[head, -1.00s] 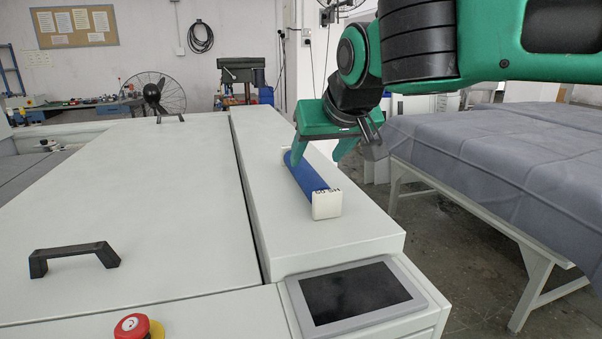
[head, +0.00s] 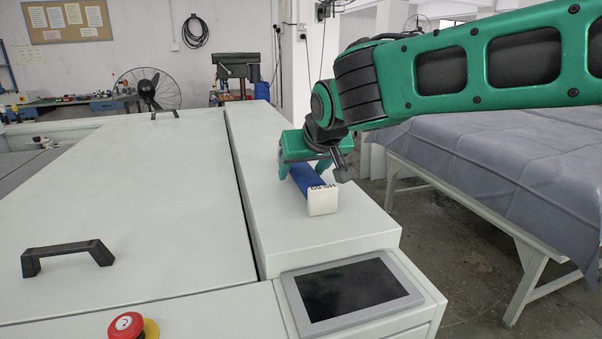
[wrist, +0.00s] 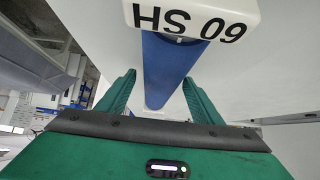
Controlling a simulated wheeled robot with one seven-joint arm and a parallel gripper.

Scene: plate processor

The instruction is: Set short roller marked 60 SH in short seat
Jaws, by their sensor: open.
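The short roller (head: 305,178) is a blue cylinder with white square end blocks. It lies on the right-hand top panel of the machine, its near end block (head: 322,200) toward the head camera. In the wrist view the roller (wrist: 165,70) runs away from the lens. Its end block (wrist: 192,18) bears black letters that show upside down and read 60 SH. My green gripper (head: 303,172) is open, pointing down over the roller's far part. In the wrist view its fingers (wrist: 160,98) stand on either side of the blue cylinder. I cannot tell whether they touch it. I see no short seat.
The machine's large cover (head: 130,200) has black handles (head: 68,257). A touch screen (head: 350,288) and a red emergency stop (head: 127,325) are at the near edge. A cloth-covered table (head: 490,170) stands at the right. The panel around the roller is mostly clear.

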